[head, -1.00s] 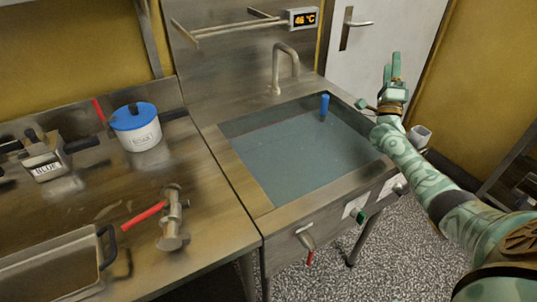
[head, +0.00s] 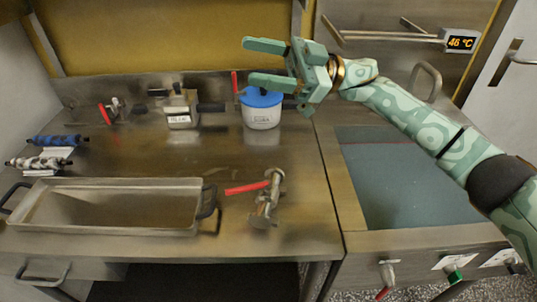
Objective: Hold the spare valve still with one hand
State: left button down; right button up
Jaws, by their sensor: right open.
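A metal valve with a red lever (head: 266,200) lies loose on the steel counter, right of the tray, its lever pointing left. I take it for the spare valve. A smaller fitting with a red handle (head: 113,111) stands at the back left. My right gripper (head: 247,61) reaches in from the right, open and empty, its two fingers pointing left. In the picture it is above the white tub, well above the valve and apart from it. My left gripper is not in view.
A white tub with a blue lid (head: 263,119) and a labelled metal block (head: 181,121) stand at the back. A shallow steel tray (head: 112,226) is front left, rollers (head: 40,164) behind it. A filled sink (head: 400,187) is right. Counter (head: 215,158) around the valve is clear.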

jog(key=s+a+f+n+g+h, duration=0.2)
jog(key=s+a+f+n+h, duration=0.1)
jog(key=s+a+h, duration=0.15)
jog(key=n+t+h, duration=0.5)
jog(key=t+h, duration=0.2)
jog(key=h, duration=0.9)
send_near(267, 196)
jog(key=shift+w+f, duration=0.2)
jog(key=shift+w, duration=0.5)
notch_tip(267, 196, down, 12)
jog(key=shift+r, duration=0.15)
jog(key=c, duration=1.4)
jog(key=shift+c, duration=0.2)
